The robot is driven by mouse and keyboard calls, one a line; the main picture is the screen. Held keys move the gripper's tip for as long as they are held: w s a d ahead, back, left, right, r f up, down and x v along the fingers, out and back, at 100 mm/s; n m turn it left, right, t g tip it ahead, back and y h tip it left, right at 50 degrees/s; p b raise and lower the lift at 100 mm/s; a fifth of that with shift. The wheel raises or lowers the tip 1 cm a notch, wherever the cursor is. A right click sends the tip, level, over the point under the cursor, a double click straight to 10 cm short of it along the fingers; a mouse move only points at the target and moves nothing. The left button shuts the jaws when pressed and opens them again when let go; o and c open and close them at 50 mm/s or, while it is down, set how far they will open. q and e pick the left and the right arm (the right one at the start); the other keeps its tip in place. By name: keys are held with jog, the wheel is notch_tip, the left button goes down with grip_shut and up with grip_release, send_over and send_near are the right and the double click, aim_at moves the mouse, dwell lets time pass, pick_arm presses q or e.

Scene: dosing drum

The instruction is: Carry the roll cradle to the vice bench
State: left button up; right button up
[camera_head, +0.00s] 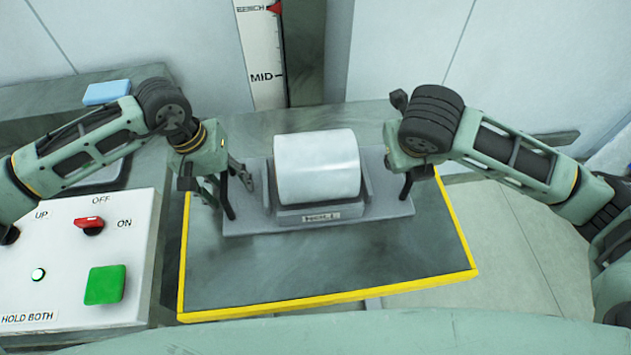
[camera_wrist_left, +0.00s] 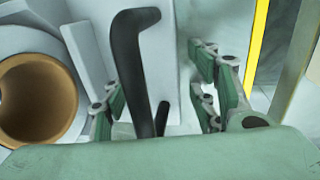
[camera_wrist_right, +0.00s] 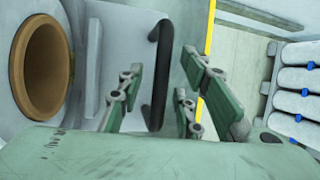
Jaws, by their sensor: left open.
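The roll cradle (camera_head: 290,218) is a grey tray with upright side plates and a small label on its front. It carries a white roll (camera_head: 317,165) and rests on a dark platform with yellow edges (camera_head: 330,265). A black handle (camera_wrist_left: 137,75) stands at its left end and another black handle (camera_wrist_right: 159,75) at its right end. My left gripper (camera_head: 231,192) is open at the left handle, with its fingers on either side. My right gripper (camera_head: 408,178) is at the right handle; its fingers stand apart on both sides of it. I cannot make out which surface is the vice bench.
A control box (camera_head: 125,215) with a red switch (camera_head: 89,225) and a green button (camera_head: 104,285) stands at the left. A scale (camera_head: 262,55) marked BENCH and MID rises behind, its red pointer near BENCH. A blue block (camera_head: 107,92) lies at the back left. Floor shows at the right.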

pick_arm(q)
jog(key=c, duration=0.7)
pick_arm(e)
grip_shut()
pick_arm(q)
grip_shut()
pick_arm(e)
jog(key=shift+a, duration=0.1)
pick_arm(q)
jog(key=shift+s+d, duration=0.1)
jog(key=shift+d, duration=0.05)
pick_arm(e)
jog(key=shift+r, duration=0.1)
pick_arm(q)
jog(key=shift+d+r, duration=0.1)
jog(key=shift+r, duration=0.1)
pick_arm(e)
jog(key=shift+a+r, duration=0.1)
jog(key=shift+r, duration=0.1)
